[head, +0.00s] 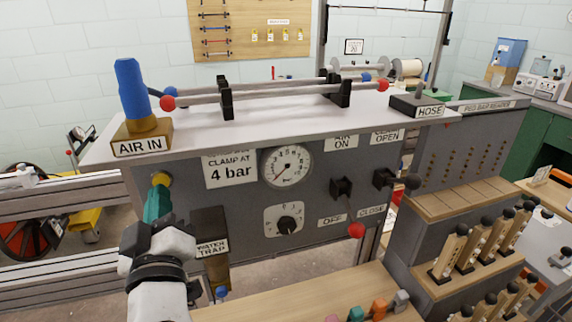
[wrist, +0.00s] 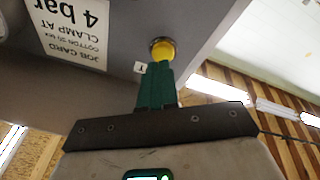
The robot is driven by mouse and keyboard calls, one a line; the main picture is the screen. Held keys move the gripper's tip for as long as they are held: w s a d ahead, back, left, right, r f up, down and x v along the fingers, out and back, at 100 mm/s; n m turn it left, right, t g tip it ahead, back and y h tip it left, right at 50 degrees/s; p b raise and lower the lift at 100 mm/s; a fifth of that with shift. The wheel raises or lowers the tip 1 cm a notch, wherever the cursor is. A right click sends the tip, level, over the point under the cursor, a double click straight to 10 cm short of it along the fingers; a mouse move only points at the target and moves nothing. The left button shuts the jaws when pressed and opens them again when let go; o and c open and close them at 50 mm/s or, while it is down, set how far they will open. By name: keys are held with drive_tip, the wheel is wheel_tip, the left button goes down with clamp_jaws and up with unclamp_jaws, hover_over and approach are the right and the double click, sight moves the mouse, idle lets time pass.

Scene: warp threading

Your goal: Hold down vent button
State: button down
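The vent button is most likely the round yellow button (head: 161,178) on the left part of the grey panel front, below the AIR IN sign. It also shows in the wrist view (wrist: 161,49), in a dark ring. My gripper (head: 158,190) has green fingers, closed together with nothing seen between them. In the wrist view the fingertips (wrist: 157,68) lie right at the button and overlap its lower edge. I cannot tell whether they touch it or how far it is pressed in.
The panel carries a pressure gauge (head: 287,166), a round knob (head: 287,225), a lever with a red ball (head: 356,230) and a black-knobbed lever (head: 411,182). A water trap (head: 210,235) hangs right of my wrist. A blue fitting (head: 132,90) stands on top. Wooden pegs (head: 450,252) stand at right.

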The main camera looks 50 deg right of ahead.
drive_tip(key=shift+r+b+v, duration=0.15)
drive_tip(key=shift+r+v, duration=0.05)
drive_tip(key=shift+v, duration=0.6)
drive_tip(key=shift+r+b+v, duration=0.15)
drive_tip(key=shift+v, duration=0.6)
drive_tip(key=shift+r+b+v, duration=0.15)
drive_tip(key=shift+r+v, duration=0.05)
drive_tip(key=shift+v, duration=0.6)
drive_tip(key=shift+s+a, duration=0.1)
